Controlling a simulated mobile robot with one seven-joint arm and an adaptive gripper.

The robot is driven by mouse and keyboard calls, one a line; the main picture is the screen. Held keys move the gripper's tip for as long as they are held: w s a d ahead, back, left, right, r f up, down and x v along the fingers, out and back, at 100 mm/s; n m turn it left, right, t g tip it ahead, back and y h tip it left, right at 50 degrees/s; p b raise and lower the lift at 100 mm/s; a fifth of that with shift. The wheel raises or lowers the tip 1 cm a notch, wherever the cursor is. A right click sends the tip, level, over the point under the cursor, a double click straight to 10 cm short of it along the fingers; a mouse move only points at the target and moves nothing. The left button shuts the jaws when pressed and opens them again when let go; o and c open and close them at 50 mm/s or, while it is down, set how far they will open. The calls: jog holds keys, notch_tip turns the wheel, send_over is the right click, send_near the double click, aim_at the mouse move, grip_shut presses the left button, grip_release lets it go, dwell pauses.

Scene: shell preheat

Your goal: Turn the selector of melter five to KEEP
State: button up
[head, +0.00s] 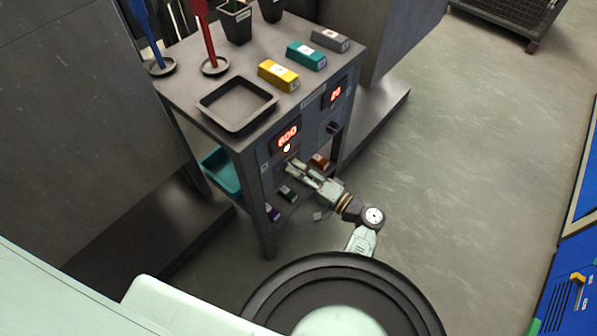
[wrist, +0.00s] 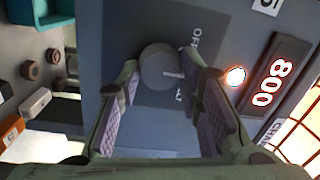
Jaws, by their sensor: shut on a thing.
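Melter five's selector (wrist: 158,68) is a round dark grey knob on a grey plate, in the wrist view. Its pale pointer mark faces right in the picture, between the OFF label (wrist: 196,38) and a partly covered label ending in LT. No KEEP label can be read; a finger covers part of the plate. My gripper (head: 295,168) reaches the front of the melter cabinet in the head view and hides the knob there. In the wrist view its two fingers are closed on the knob's sides. The red display (wrist: 272,84) reads 800, with a lit white lamp (wrist: 236,76) beside it.
A second panel with a red display (head: 336,95) and a dark knob (head: 333,127) is right of it. A black tray (head: 238,124) and yellow, teal and grey blocks lie on top. Coloured blocks sit on the shelf below.

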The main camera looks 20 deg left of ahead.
jog(key=o, duration=1.2)
jog(key=shift+c, duration=0.2)
jog(key=shift+d, duration=0.1)
jog(key=v, duration=1.1)
jog(key=shift+d, duration=0.4)
jog(key=shift+s, duration=0.1)
